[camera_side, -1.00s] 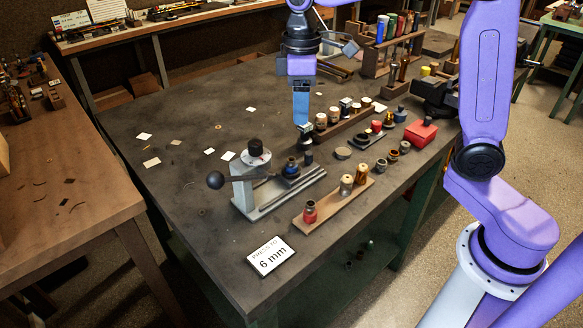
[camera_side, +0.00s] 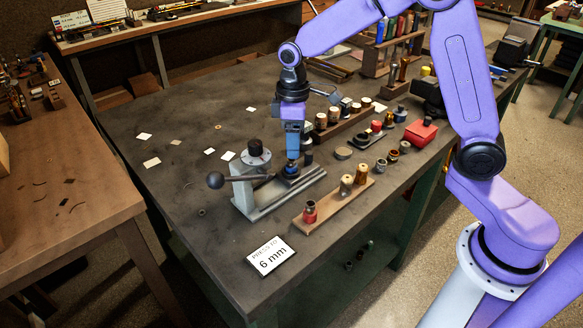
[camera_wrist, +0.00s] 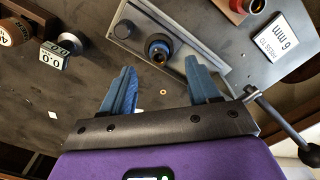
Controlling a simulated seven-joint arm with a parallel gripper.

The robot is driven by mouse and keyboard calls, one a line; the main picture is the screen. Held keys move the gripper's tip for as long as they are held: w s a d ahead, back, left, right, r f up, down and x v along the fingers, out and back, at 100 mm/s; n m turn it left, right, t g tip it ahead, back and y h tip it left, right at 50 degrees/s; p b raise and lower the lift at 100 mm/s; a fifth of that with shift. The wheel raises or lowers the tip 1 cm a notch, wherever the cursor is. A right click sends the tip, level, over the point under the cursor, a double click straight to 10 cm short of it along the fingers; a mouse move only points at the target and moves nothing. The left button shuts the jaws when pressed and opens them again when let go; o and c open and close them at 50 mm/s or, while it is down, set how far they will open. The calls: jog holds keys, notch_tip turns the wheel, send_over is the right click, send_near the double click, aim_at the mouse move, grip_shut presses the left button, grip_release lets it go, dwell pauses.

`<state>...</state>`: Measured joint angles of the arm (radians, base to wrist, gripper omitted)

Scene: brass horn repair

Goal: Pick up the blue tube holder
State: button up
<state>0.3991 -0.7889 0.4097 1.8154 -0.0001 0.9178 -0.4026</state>
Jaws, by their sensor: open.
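The blue tube holder (camera_side: 290,172) sits on the grey base of the lever press (camera_side: 246,185), beside the press column. In the wrist view the holder (camera_wrist: 158,46) is a blue ring with a dark piece and a brassy centre, lying ahead of my fingertips, roughly between them. My gripper (camera_side: 293,154) is directly above the holder in the side view, its fingers pointing down and partly hiding it. In the wrist view my gripper (camera_wrist: 160,68) has its two blue fingers apart with nothing between them. Whether they touch the holder cannot be told.
A wooden rack with small parts (camera_side: 335,203) lies right of the press, and another rack (camera_side: 340,125) stands behind. A red box (camera_side: 420,132) sits at the right edge. The press lever knob (camera_side: 215,180) sticks out left. A "6 mm" card (camera_side: 270,255) lies in front.

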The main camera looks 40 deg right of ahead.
aim_at(292, 167)
jog(key=shift+w+a+f, duration=0.1)
jog(key=shift+w+f, duration=0.05)
jog(key=shift+f, duration=1.4)
jog(key=shift+w+f, duration=0.1)
jog(key=shift+f, duration=1.4)
grip_shut()
